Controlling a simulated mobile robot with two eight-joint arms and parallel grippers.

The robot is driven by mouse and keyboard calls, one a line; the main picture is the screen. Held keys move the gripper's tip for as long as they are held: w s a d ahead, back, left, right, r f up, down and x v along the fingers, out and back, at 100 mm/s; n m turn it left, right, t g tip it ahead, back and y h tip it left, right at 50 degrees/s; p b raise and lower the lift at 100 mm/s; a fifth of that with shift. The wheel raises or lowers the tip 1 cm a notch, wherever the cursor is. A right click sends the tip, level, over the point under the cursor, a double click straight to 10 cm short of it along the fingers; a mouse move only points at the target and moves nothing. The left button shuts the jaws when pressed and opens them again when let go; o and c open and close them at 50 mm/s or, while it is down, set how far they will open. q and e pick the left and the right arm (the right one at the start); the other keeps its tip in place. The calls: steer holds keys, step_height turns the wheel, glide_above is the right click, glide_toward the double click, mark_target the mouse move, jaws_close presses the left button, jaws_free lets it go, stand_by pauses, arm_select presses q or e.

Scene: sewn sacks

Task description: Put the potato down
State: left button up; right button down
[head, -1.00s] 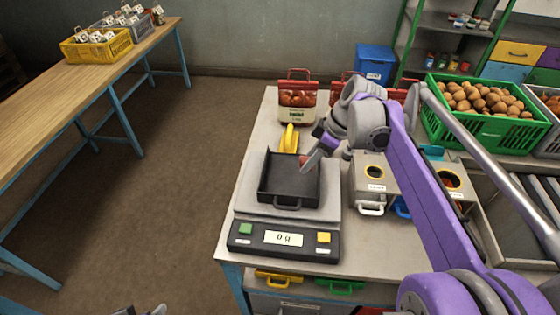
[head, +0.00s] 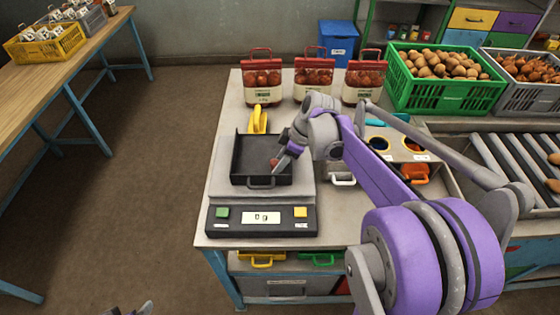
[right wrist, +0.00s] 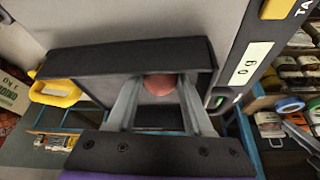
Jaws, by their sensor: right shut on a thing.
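My right gripper (head: 279,163) is over the right part of the black weighing pan (head: 247,178). It is shut on a small reddish potato (head: 273,162), which shows between the fingers in the right wrist view (right wrist: 159,85). The pan sits on a grey scale (head: 225,197) whose display (head: 261,217) reads 0 g. I cannot tell whether the potato touches the pan floor. My left gripper (head: 133,311) only just shows at the bottom edge of the head view, and its jaws cannot be made out.
Several filled red-topped sacks (head: 263,83) stand behind the scale, with a yellow-handled object (head: 258,120) in front of them. A green crate of potatoes (head: 440,95) and a grey crate (head: 496,104) stand at the back right. A roller conveyor (head: 515,165) lies to the right.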

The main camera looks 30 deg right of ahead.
steer(key=shift+f, duration=0.15)
steer(key=c, duration=0.6)
jaws_free()
steer(key=shift+o, duration=0.2)
steer(key=v, duration=1.2)
steer(key=shift+r, duration=0.2)
